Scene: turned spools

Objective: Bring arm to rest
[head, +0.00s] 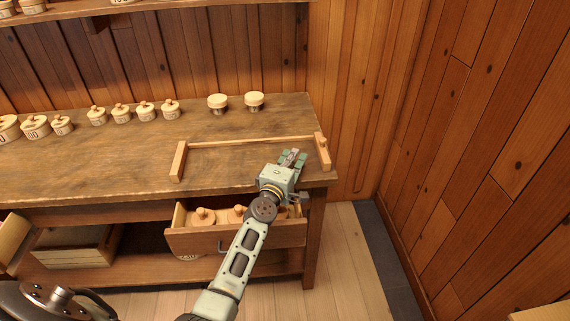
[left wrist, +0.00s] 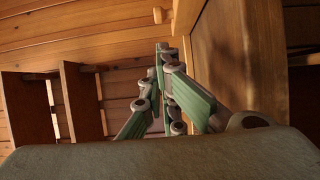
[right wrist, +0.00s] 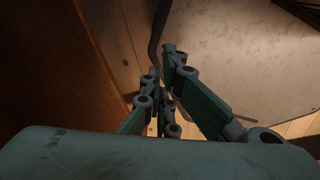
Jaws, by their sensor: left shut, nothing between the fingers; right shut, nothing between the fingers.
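My left arm (head: 242,252) reaches up from the bottom of the head view over the right part of the workbench. Its gripper (head: 292,157) is above or near the bench's front right area, beside the right end bar of a wooden frame. In the left wrist view the left gripper (left wrist: 162,50) is shut and empty, its fingertips together. My right gripper (right wrist: 167,52) shows only in the right wrist view. It is shut and empty, in a dim place near a dark wooden surface at left and a pale surface at right.
The workbench (head: 120,170) carries a low wooden frame (head: 178,161) and, at the back, several lidded pots and two round-topped spools (head: 218,103). An open drawer (head: 205,242) holding turned wooden pieces juts out below my left arm. A plank wall (head: 480,150) stands at right.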

